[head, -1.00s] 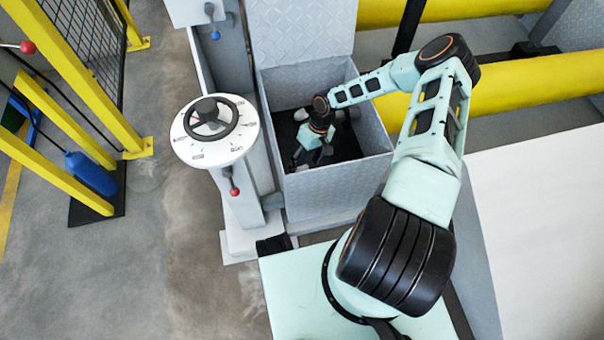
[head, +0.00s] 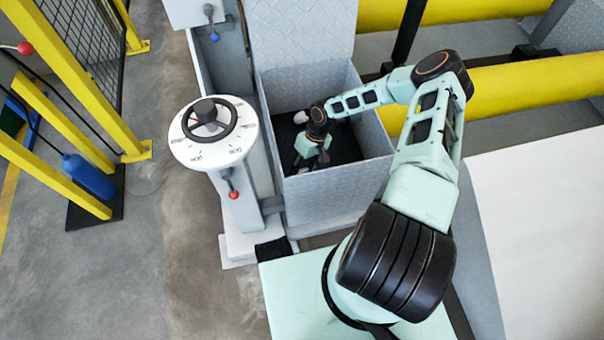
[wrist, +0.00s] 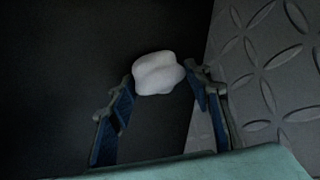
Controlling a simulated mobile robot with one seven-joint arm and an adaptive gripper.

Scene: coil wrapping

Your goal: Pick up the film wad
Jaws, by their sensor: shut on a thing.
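The film wad (wrist: 158,73) is a small, white, rounded lump. In the wrist view it sits between the tips of my gripper's two dark blue fingers, touching both. My gripper (head: 310,163) is shut on it, inside the open grey metal bin (head: 338,190). In the head view, my gripper and wrist hide most of what is between the fingers. The wrist view shows the dark bin floor behind the wad and a patterned bin wall close by on the right.
The bin's raised lid (head: 302,35) stands behind it. A white dial post (head: 210,150) with a black handwheel is close on the left. Yellow rollers (head: 530,85) lie to the right.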

